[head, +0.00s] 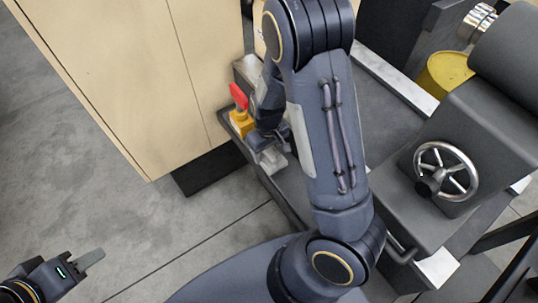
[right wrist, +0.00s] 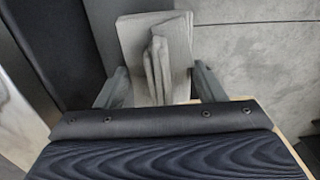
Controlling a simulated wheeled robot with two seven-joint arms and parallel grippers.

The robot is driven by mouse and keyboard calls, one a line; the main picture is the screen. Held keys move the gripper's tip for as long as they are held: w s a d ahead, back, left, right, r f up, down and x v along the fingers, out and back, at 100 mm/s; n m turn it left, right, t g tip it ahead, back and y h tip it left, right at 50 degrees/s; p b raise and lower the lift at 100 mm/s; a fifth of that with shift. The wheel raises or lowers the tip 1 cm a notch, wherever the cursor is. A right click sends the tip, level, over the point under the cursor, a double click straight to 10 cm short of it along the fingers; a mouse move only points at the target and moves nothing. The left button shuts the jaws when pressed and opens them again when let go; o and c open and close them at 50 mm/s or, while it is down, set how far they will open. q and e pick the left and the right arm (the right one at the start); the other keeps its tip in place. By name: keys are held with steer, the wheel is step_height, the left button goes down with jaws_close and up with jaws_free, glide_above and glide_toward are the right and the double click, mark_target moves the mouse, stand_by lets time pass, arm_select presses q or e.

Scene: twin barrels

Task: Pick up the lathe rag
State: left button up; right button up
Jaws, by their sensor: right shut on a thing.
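The lathe rag (right wrist: 172,58) is a pale grey folded cloth between the two fingers of my right gripper (right wrist: 162,88) in the right wrist view. In the head view, a grey piece that looks like the rag (head: 271,157) shows just below my right gripper (head: 268,137), beside the edge of a dark surface. My right gripper is shut on the rag, partly hidden by my own arm in the head view. My left gripper (head: 88,260) is low at the left, far from the rag, over the floor; its opening is unclear.
A red and yellow thing (head: 240,122) stands close beside my right gripper. A beige cabinet (head: 110,70) is to the left. A grey machine with a handwheel (head: 446,169) and a yellow container (head: 445,76) are to the right. The floor (head: 130,220) at lower left is clear.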

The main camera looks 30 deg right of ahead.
steer(key=s+a+r, duration=0.1)
steer(key=a+r, duration=0.8)
steer(key=a, duration=0.4)
steer(key=shift+a+r+p, duration=0.2)
steer(key=shift+a+p, duration=0.1)
steer(key=shift+a, duration=0.1)
